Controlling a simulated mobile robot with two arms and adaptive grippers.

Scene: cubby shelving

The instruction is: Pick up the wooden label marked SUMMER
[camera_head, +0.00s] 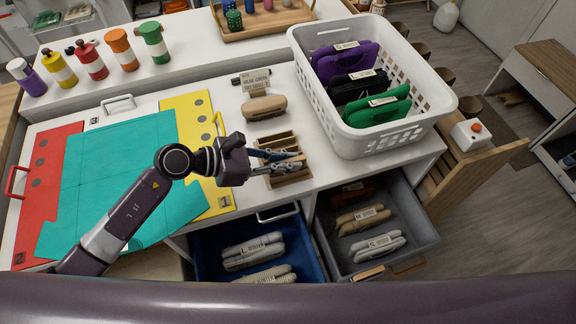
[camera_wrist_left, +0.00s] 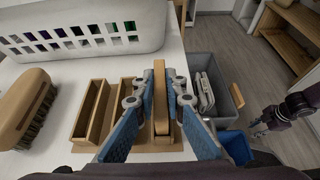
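A wooden slotted rack (camera_head: 284,178) stands on the white counter near its front edge; it also shows in the left wrist view (camera_wrist_left: 92,108). An upright wooden label (camera_wrist_left: 160,98) stands in its right part in the left wrist view, seen nearly edge-on. No SUMMER marking can be read on it. My left gripper (camera_head: 292,163) is over the rack. In the left wrist view its fingertips (camera_wrist_left: 162,82) are on either side of the label, with narrow gaps seeming to show. My right gripper (camera_wrist_left: 258,127) shows small at the right of that view, away from the rack.
A white basket (camera_head: 376,140) with purple, black and green cases stands right of the rack. A brush (camera_head: 264,107) lies behind it. Open blue (camera_head: 211,265) and grey (camera_head: 405,224) drawers lie below the counter edge. A teal sheet (camera_head: 110,180) covers the left side.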

